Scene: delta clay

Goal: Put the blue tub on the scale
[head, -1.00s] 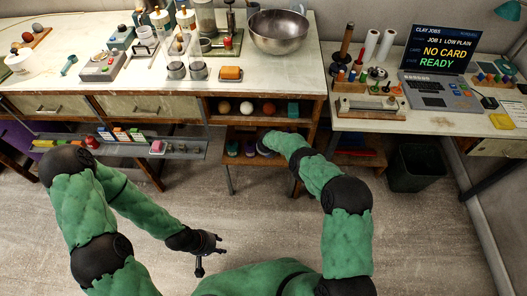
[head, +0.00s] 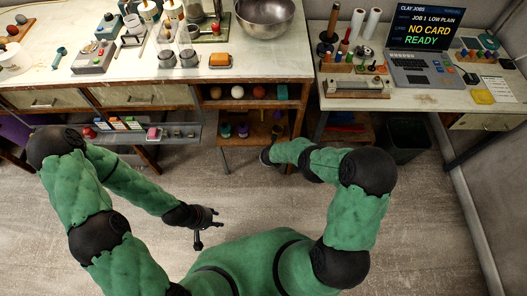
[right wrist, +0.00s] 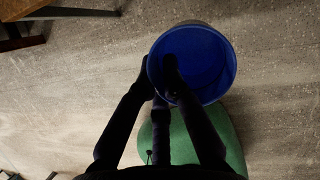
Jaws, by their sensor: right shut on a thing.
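The blue tub (right wrist: 215,60) is in the right wrist view, seen into its open mouth. My right gripper (right wrist: 161,76) is shut on its rim, one finger inside and one outside. The tub is over bare floor, clear of the shelf. In the head view my right wrist (head: 266,157) is in front of the lower shelf; the tub is not distinguishable there. My left gripper (head: 208,228) is empty and open, low over the floor. A grey device with buttons (head: 92,57) is on the bench; I cannot tell whether it is the scale.
The bench (head: 150,70) holds glass jars and a large metal bowl (head: 264,16). Under it, a shelf (head: 222,157) holds small tubs. A narrow rack (head: 180,141) juts out at left. A side table (head: 420,99) carries a laptop; a dark bin (head: 405,140) stands below. The floor ahead is clear.

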